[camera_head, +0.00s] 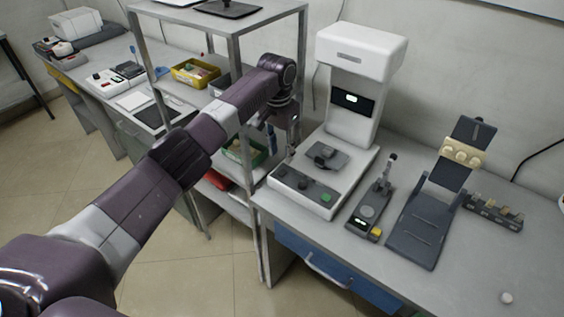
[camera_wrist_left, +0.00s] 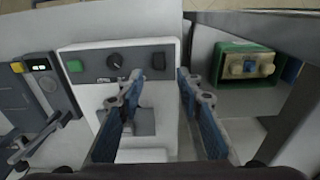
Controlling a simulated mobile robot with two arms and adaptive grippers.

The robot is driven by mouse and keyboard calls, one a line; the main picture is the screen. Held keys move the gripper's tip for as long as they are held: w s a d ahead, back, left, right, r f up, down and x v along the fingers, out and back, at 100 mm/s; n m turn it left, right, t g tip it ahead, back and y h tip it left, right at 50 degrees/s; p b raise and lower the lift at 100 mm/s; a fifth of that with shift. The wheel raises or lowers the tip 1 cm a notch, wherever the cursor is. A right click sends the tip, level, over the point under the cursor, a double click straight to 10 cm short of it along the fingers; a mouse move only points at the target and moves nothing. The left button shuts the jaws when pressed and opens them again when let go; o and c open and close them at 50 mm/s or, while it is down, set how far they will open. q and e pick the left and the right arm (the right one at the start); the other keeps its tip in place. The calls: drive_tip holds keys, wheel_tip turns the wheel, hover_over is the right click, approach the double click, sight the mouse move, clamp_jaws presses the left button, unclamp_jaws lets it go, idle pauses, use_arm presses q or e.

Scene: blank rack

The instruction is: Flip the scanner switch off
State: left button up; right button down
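My right gripper is not in view.
A metal shelf rack (camera_head: 237,22) stands close left of the scanner, with a green bin (camera_wrist_left: 246,50) on it. A small device with a lever (camera_head: 368,211) and a dark angled stand (camera_head: 423,228) are to the scanner's right. The bench front right is mostly clear.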

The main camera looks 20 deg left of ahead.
use_arm(q)
wheel_tip(320, 180, up, 5)
drive_tip(key=shift+s+a+r, duration=0.1)
drive_tip(key=shift+s+r, duration=0.05)
idle(0.5)
